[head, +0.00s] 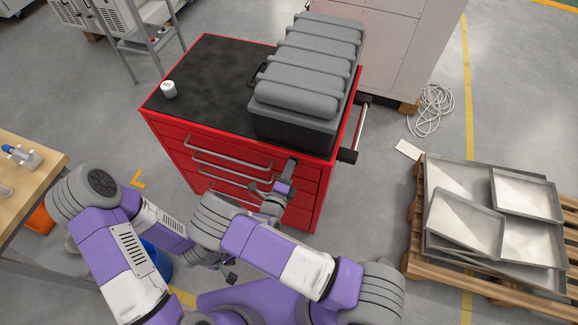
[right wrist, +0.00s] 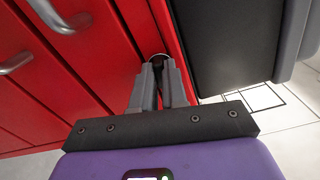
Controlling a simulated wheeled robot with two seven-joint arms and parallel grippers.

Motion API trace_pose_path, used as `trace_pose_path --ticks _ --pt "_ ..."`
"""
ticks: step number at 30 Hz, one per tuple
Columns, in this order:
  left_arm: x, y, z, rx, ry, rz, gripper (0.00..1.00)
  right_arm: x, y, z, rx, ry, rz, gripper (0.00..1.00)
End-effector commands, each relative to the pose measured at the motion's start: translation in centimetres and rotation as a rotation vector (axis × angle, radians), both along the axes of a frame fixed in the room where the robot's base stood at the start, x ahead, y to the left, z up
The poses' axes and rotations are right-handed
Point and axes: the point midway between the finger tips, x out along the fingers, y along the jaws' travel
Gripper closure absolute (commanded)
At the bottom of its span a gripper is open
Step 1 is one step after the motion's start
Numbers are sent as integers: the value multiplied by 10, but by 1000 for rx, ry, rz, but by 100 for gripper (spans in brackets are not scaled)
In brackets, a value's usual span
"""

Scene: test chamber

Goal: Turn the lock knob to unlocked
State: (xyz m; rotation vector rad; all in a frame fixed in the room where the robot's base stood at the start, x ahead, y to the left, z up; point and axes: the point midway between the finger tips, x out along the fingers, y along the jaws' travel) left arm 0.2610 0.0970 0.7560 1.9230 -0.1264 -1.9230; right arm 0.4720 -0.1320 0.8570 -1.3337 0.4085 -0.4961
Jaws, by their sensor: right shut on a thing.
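The lock knob (right wrist: 158,57) shows in the right wrist view as a small dark round part on the red tool cabinet's front, near its upper right corner. My right gripper (right wrist: 160,75) is shut on it, and the fingers hide most of it. Which way the knob is turned cannot be seen. In the head view my right gripper (head: 290,168) reaches the cabinet front just below the top edge, and it hides the knob there. My left gripper (head: 231,276) shows only in small part, low in the head view behind my right arm, away from the cabinet; its jaws are unclear.
The red cabinet (head: 185,135) has several drawers with bar handles. On its black top stand a grey ribbed case (head: 305,65) and a small white cup-like object (head: 169,89). A pallet with metal trays (head: 465,222) lies at right. A wooden table (head: 30,190) stands at left.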

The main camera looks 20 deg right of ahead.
Motion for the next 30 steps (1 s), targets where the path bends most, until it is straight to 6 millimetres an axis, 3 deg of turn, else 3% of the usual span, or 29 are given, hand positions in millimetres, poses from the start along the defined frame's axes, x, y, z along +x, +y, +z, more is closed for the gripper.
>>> trace_pose_path --ticks 12,29,30 --pt "0 0 8 0 0 0 57 0 0 -1 -154 105 1 100" --pt "0 0 9 0 0 0 57 0 0 -2 -175 121 0 100" --pt "0 0 9 0 0 0 57 0 0 -2 -175 121 0 81"
